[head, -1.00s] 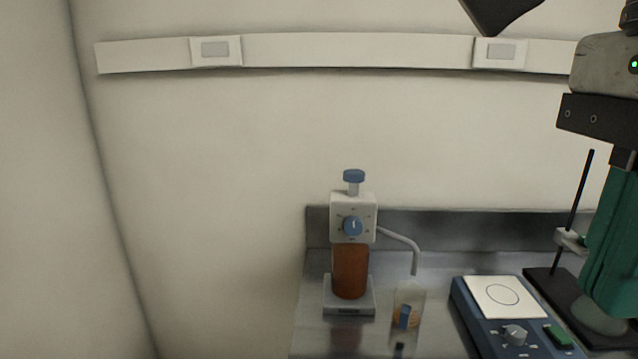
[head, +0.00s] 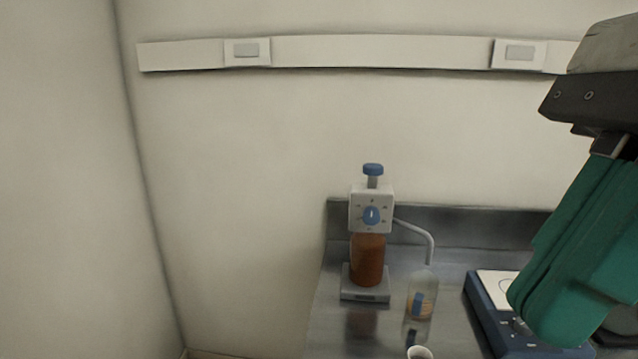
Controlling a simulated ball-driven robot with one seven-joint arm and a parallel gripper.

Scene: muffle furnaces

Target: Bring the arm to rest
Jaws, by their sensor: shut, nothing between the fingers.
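My gripper (head: 548,318) hangs at the right of the head view, at the end of my arm. It has a black mount at the top and long green fingers that point down and to the left. The fingers are together, with nothing seen between them. They are in front of a blue stirrer-like device (head: 482,310) with a white top and hide much of it. The rest of my arm is mostly out of view at the right.
A bottle-top dispenser with a brown bottle (head: 367,262) stands on the steel bench (head: 335,332). A small clear bottle (head: 422,297) and a white cup (head: 419,352) are nearby. A wall rail (head: 380,51) runs above. The wall at left is bare.

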